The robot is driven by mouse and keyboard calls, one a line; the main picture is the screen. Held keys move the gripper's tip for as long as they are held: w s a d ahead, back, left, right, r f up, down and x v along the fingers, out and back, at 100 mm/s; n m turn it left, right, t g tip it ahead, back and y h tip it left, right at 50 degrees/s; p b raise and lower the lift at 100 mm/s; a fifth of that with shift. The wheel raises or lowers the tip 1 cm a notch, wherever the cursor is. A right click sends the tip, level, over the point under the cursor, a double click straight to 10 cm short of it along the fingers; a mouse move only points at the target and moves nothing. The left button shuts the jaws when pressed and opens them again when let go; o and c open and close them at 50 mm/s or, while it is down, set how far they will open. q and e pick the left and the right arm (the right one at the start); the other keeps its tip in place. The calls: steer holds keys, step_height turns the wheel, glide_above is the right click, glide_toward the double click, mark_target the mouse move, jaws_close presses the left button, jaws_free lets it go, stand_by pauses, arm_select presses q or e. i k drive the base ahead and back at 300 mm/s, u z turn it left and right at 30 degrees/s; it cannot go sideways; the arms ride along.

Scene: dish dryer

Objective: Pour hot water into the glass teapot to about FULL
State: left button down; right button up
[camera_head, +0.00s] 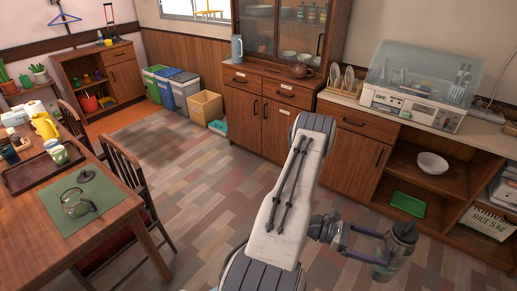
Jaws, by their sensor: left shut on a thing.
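My left gripper (372,240) is at the lower right, shut on a grey, partly see-through vessel (392,262) with a dark top. It holds the vessel roughly upright, slightly tilted, over the floor and far from the teapot. What is inside the vessel cannot be told. My right gripper is not in view.
A brown tray (29,172) with cups and a yellow pitcher (45,125) are on the table. A light blue jug (237,48) is on the cabinet. A dish dryer (415,88) is on the right counter. The middle floor is clear.

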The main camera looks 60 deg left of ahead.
mark_target(76, 202)
steer(key=i, duration=0.7)
steer(key=u, duration=3.15)
steer(key=i, duration=0.5)
steer(key=u, duration=0.05)
